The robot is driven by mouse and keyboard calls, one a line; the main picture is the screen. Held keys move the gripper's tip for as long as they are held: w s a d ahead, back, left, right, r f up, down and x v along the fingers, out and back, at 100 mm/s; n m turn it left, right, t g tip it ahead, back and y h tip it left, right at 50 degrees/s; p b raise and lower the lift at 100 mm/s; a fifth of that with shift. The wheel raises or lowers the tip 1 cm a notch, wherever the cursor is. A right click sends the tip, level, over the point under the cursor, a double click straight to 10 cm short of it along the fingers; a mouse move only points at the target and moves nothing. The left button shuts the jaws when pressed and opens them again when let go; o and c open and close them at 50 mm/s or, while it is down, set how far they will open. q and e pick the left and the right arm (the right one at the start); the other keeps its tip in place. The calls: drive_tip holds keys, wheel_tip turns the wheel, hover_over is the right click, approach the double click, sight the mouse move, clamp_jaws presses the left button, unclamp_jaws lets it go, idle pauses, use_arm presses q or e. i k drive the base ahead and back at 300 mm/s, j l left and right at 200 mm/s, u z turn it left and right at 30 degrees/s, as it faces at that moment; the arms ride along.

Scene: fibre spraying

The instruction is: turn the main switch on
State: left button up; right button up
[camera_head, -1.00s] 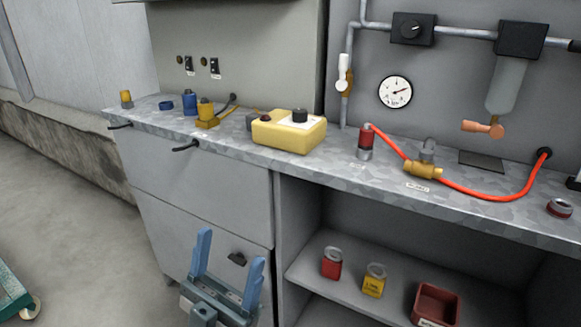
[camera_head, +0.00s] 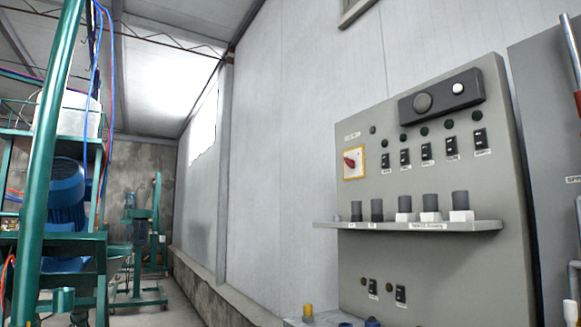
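The main switch (camera_head: 352,161) is a red rotary handle on a white plate with a yellow frame. It sits at the upper left of a grey control panel (camera_head: 440,280) at the right of the head view. A small label is above it, too small to read. Neither of my grippers shows in the head view now, so nothing of mine is seen near the switch.
A narrow shelf (camera_head: 470,227) with several dark knobs juts out of the panel below the switch. Several black rocker switches (camera_head: 426,151) are right of it. Green machine frames (camera_head: 45,180) stand at the left. A bench corner with a yellow-topped fitting (camera_head: 307,312) is at the bottom.

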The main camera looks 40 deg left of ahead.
sight(350, 162)
drive_tip(key=u, duration=1.05)
drive_tip(key=i+z, duration=0.2)
drive_tip(key=z, duration=0.25)
drive_tip(key=i+j+z, duration=0.15)
drive_tip(key=z, duration=0.3)
